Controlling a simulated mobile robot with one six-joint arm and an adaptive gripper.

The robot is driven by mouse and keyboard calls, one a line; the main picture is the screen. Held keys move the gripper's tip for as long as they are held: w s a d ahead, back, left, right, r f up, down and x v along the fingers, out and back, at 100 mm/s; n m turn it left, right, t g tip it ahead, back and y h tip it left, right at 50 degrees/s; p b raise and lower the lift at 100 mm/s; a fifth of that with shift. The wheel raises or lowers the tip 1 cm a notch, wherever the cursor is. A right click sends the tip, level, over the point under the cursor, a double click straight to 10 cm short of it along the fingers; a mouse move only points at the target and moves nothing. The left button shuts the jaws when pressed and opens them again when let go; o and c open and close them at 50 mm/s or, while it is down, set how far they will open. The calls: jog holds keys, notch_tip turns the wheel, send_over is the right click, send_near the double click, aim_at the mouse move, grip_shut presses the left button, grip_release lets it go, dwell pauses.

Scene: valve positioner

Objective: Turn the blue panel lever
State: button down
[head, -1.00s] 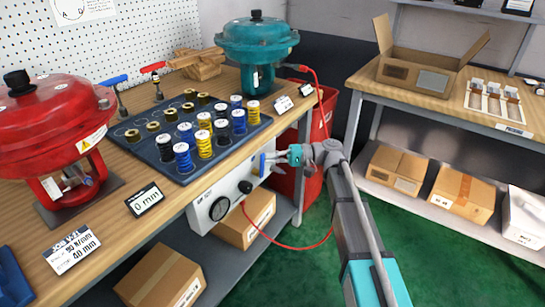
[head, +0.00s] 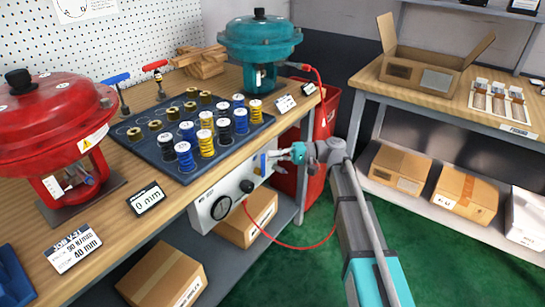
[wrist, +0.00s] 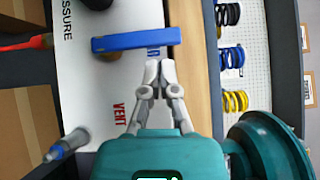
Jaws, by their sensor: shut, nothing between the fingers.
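The blue panel lever (head: 263,161) stands upright on the right part of the white panel (head: 205,211) under the bench edge. In the wrist view the lever (wrist: 135,41) is a flat blue bar on a brass-coloured pivot. A red "VENT" label (wrist: 118,116) is on the panel to one side, and a blue label is partly hidden near the fingers. My gripper (head: 277,154) is at the panel's right end, beside the lever. In the wrist view its fingertips (wrist: 160,68) are together and empty, just below the lever's right end. Whether they touch the lever I cannot tell.
The panel also carries a gauge (head: 221,207), a black knob (head: 247,186) and a red hose (head: 290,246). The workbench edge lies close above my gripper. A red bin (head: 322,125) stands just behind it. Green floor to the right is free.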

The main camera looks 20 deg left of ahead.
jog(key=w, duration=0.3)
jog(key=shift+d, duration=0.35)
jog(key=v, duration=0.9)
jog(key=shift+d+r, duration=0.2)
jog(key=shift+d, duration=0.2)
jog(key=s+d+f+m+t+h, duration=0.2)
jog(key=s+d+f+t+h, duration=0.15)
jog(key=d+f, duration=0.35)
jog(key=s+d+f+m+t+h, duration=0.25)
jog(key=s+d+f+h, duration=0.25)
jog(key=d+f, duration=0.25)
jog(key=s+d+f+t+h, duration=0.1)
jog(key=s+d+f+h, duration=0.1)
jog(key=d, duration=0.6)
jog(key=s+d+f+t+h, duration=0.2)
jog(key=s+d+h, duration=0.3)
jog(key=d, duration=0.4)
jog(key=shift+s+d+f+m, duration=0.2)
jog(key=shift+s+f+m, duration=0.1)
jog(key=shift+f+m, duration=0.15)
jog(key=shift+a+h, duration=0.1)
jog(key=shift+h, duration=0.15)
